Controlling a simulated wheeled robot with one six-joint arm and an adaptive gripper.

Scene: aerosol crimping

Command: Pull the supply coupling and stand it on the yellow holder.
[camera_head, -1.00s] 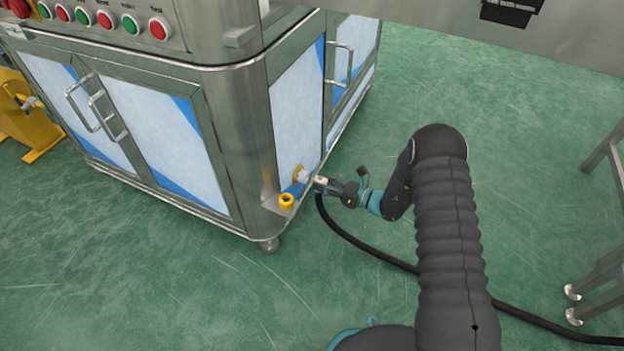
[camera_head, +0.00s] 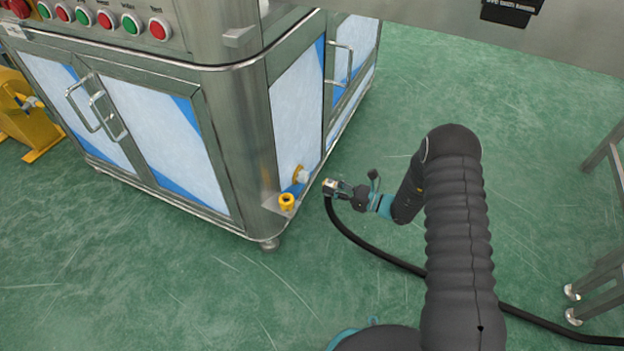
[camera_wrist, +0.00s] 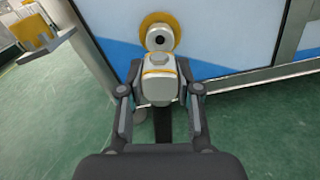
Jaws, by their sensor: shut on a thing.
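The supply coupling (camera_head: 330,187) is a pale body with a yellow band, and a black hose hangs from it. My gripper (camera_head: 341,189) is shut on it; the wrist view shows the coupling (camera_wrist: 159,82) between my two fingers (camera_wrist: 158,98). The coupling is apart from the white port (camera_head: 303,176) with its yellow ring on the cabinet side. In the wrist view the port (camera_wrist: 159,38) lies just beyond the coupling. The yellow holder (camera_head: 287,201) is an empty ring on a small metal shelf, left of my gripper; it also shows in the wrist view (camera_wrist: 32,36).
The steel cabinet (camera_head: 238,150) with blue and white panels stands at left. The black hose (camera_head: 385,257) runs across the green floor to the lower right. A metal frame (camera_head: 598,285) stands at the right edge. The floor around my gripper is otherwise clear.

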